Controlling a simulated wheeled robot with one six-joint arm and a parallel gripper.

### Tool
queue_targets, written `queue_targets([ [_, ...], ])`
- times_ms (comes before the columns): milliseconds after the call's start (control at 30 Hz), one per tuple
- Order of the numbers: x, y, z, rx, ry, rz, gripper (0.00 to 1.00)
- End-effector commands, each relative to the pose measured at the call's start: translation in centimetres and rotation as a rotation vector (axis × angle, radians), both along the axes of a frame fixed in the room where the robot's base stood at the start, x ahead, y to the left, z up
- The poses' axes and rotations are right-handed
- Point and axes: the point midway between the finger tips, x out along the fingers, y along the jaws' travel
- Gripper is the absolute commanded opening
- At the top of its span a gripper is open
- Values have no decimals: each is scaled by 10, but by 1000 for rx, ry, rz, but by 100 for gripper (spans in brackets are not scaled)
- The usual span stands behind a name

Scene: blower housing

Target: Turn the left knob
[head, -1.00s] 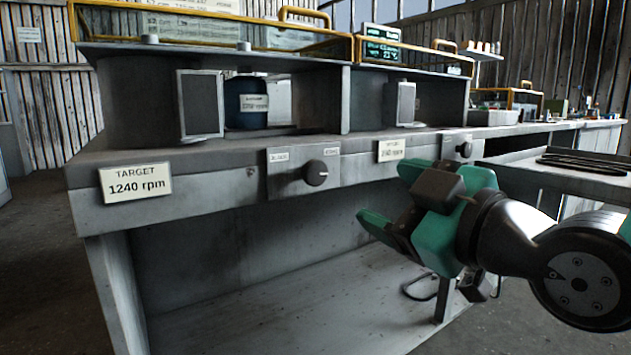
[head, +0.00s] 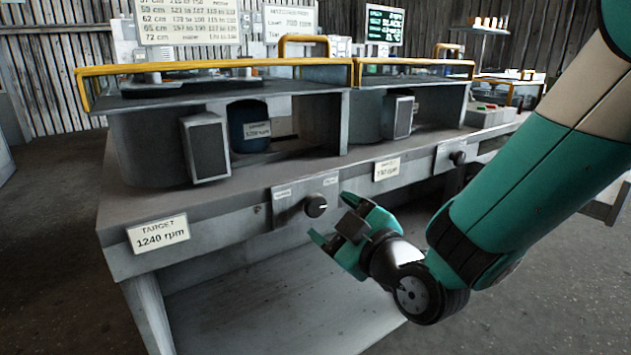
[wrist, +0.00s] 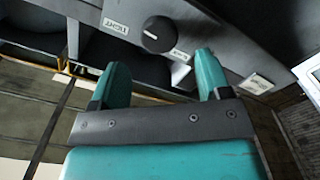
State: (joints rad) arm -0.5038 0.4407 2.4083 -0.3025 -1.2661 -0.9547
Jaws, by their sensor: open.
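The left knob (head: 316,206), dark and round with a pale pointer mark, sits on a grey plate on the front edge of the bench. In the head view the mark points right. A second knob (head: 458,157) is farther right along the same edge. My gripper (head: 331,217) is open and empty, just in front of and slightly right of the left knob, apart from it. In the wrist view a knob (wrist: 160,33), seemingly the left one, lies beyond the two spread fingertips (wrist: 160,70), roughly midway between them.
Small labels (head: 283,194) flank the left knob. A sign reading TARGET 1240 rpm (head: 158,234) is fixed to the bench front at left, and another sign (head: 387,169) sits between the knobs. A blue canister (head: 249,127) and grey panels stand on the bench. Open floor (head: 530,270) lies at right.

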Motion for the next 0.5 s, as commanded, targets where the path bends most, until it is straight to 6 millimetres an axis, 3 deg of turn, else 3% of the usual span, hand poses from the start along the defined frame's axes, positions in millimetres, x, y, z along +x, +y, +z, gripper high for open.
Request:
queue_targets([
  [33, 8, 7, 7, -2, 3, 3, 71],
  [233, 35, 24, 3, -1, 0, 3, 71],
  [500, 48, 33, 0, -1, 1, 2, 71],
])
